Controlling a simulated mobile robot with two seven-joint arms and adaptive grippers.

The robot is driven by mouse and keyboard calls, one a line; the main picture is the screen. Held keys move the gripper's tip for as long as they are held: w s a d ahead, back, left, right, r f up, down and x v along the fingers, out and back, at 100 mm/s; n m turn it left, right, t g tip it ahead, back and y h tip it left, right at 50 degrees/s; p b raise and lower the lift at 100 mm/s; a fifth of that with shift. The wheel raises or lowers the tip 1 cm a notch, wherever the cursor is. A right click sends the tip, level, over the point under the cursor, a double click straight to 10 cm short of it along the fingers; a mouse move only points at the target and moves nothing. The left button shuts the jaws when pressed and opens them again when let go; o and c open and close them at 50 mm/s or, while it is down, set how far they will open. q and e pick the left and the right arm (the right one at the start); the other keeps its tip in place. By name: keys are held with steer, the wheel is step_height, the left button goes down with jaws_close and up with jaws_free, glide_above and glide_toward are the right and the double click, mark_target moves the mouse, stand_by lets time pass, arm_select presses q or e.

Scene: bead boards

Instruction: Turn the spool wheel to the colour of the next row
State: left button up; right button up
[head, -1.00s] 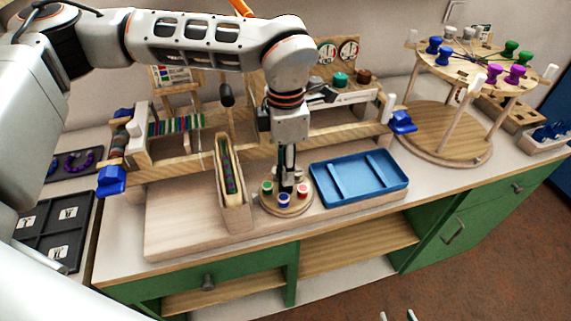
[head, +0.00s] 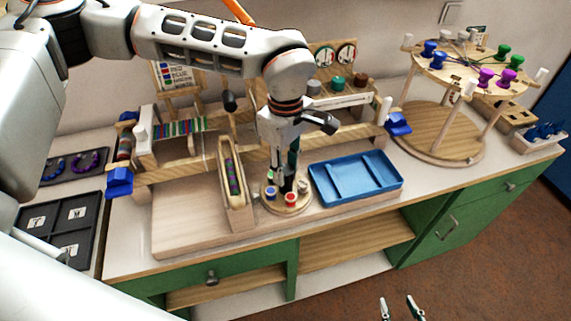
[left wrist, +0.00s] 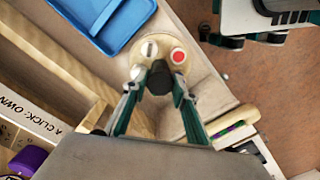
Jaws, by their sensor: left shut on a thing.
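The spool wheel (head: 280,209) is a round wooden disc with coloured spools around a dark upright knob (left wrist: 160,77). In the head view a red spool (head: 290,200) is at the front, a blue spool (head: 270,193) at the left and a pale one (head: 302,186) at the right. The left wrist view shows the red spool (left wrist: 178,56) and a pale spool (left wrist: 149,50). My left gripper (head: 286,188) points down over the wheel and is shut on the knob; it hides the wheel's back. My right gripper (head: 400,308) is open and empty at the bottom edge.
A narrow wooden holder with a beaded strip (head: 232,178) stands close left of the wheel. A blue tray (head: 357,192) lies close right. The wooden loom rail (head: 200,162) runs behind. A round stand with coloured pegs (head: 468,72) is at the far right.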

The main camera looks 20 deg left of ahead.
arm_select(q)
steer(key=shift+m+p, duration=0.4)
steer(key=shift+m, duration=1.1)
steer(key=o, duration=1.1)
steer(key=shift+r, duration=0.25)
step_height(320, 180, up, 12)
steer(key=shift+f, duration=0.2)
steer(key=shift+f, duration=0.1)
